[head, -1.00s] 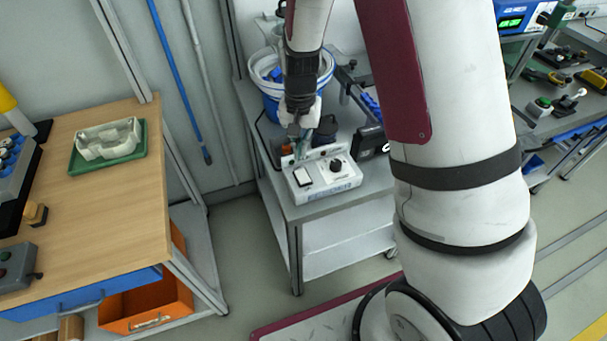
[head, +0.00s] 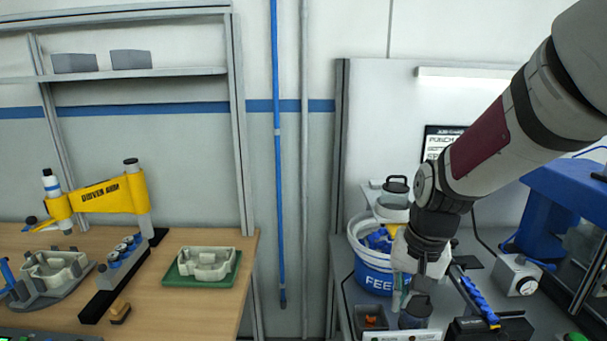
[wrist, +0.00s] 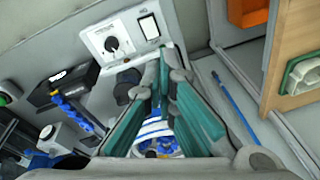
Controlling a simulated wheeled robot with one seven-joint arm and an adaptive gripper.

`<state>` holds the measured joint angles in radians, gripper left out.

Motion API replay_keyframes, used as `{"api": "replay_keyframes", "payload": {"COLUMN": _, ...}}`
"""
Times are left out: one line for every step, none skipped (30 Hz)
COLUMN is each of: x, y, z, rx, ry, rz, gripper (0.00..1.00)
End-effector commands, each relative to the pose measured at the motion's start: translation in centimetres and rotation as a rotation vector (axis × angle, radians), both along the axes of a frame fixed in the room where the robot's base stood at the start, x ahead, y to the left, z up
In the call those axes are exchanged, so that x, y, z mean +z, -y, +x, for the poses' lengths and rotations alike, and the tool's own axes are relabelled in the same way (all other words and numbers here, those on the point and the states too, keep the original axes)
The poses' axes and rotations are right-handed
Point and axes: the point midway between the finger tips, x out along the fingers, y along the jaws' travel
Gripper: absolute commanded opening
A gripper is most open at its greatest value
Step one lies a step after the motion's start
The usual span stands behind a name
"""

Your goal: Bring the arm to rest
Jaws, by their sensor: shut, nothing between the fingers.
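My arm reaches in from the right in the head view and bends down at the wrist. My gripper (head: 402,296) points downward over the grey cart, in front of the blue bucket (head: 375,278). In the wrist view my gripper (wrist: 164,75) shows its teal finger pads drawn together, with nothing held between them. The white switch box (wrist: 122,35), with a black knob and a rocker switch, lies beyond the fingertips. Whether the fingertips touch anything below is not clear.
A blue-handled tool (head: 475,297) and a small grey box with a knob (head: 516,274) are on the cart to the right. The wooden table (head: 245,262) at left carries a green tray (head: 228,278). A blue pole (head: 279,160) stands between them.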

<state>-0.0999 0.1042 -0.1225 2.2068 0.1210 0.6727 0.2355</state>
Motion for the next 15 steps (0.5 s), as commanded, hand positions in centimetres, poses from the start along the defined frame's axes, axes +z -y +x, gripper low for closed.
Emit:
{"api": "replay_keyframes", "payload": {"x": 1.9, "y": 0.0, "z": -1.0, "rx": 0.019, "ry": 0.032, "rz": 0.000, "gripper": 0.00}}
{"api": "replay_keyframes", "payload": {"x": 2.8, "y": 0.0, "z": -1.7, "rx": 0.035, "ry": 0.047, "rz": -0.001, "gripper": 0.00}}
{"api": "replay_keyframes", "payload": {"x": 3.9, "y": 0.0, "z": -2.6, "rx": 0.054, "ry": 0.065, "rz": -0.004, "gripper": 0.00}}
{"api": "replay_keyframes", "payload": {"x": 4.8, "y": 0.0, "z": -3.2, "rx": 0.068, "ry": 0.079, "rz": -0.007, "gripper": 0.00}}
{"api": "replay_keyframes", "payload": {"x": 5.5, "y": 0.0, "z": -3.9, "rx": 0.084, "ry": 0.094, "rz": -0.010, "gripper": 0.00}}
{"api": "replay_keyframes", "payload": {"x": 6.5, "y": 0.1, "z": -4.9, "rx": 0.102, "ry": 0.111, "rz": -0.015, "gripper": 0.00}}
{"api": "replay_keyframes", "payload": {"x": 7.2, "y": 0.1, "z": -5.6, "rx": 0.115, "ry": 0.127, "rz": -0.019, "gripper": 0.00}}
{"api": "replay_keyframes", "payload": {"x": 7.9, "y": 0.1, "z": -6.3, "rx": 0.129, "ry": 0.141, "rz": -0.025, "gripper": 0.00}}
{"api": "replay_keyframes", "payload": {"x": 8.7, "y": 0.1, "z": -7.3, "rx": 0.147, "ry": 0.159, "rz": -0.033, "gripper": 0.00}}
{"api": "replay_keyframes", "payload": {"x": 9.2, "y": 0.2, "z": -8.1, "rx": 0.161, "ry": 0.174, "rz": -0.039, "gripper": 0.00}}
{"api": "replay_keyframes", "payload": {"x": 9.8, "y": 0.2, "z": -8.9, "rx": 0.175, "ry": 0.187, "rz": -0.048, "gripper": 0.00}}
{"api": "replay_keyframes", "payload": {"x": 10.5, "y": 0.3, "z": -9.9, "rx": 0.192, "ry": 0.205, "rz": -0.057, "gripper": 0.00}}
{"api": "replay_keyframes", "payload": {"x": 10.9, "y": 0.3, "z": -10.7, "rx": 0.204, "ry": 0.220, "rz": -0.065, "gripper": 0.00}}
{"api": "replay_keyframes", "payload": {"x": 11.3, "y": 0.3, "z": -11.5, "rx": 0.218, "ry": 0.233, "rz": -0.074, "gripper": 0.00}}
{"api": "replay_keyframes", "payload": {"x": 11.8, "y": 0.4, "z": -12.5, "rx": 0.233, "ry": 0.249, "rz": -0.087, "gripper": 0.00}}
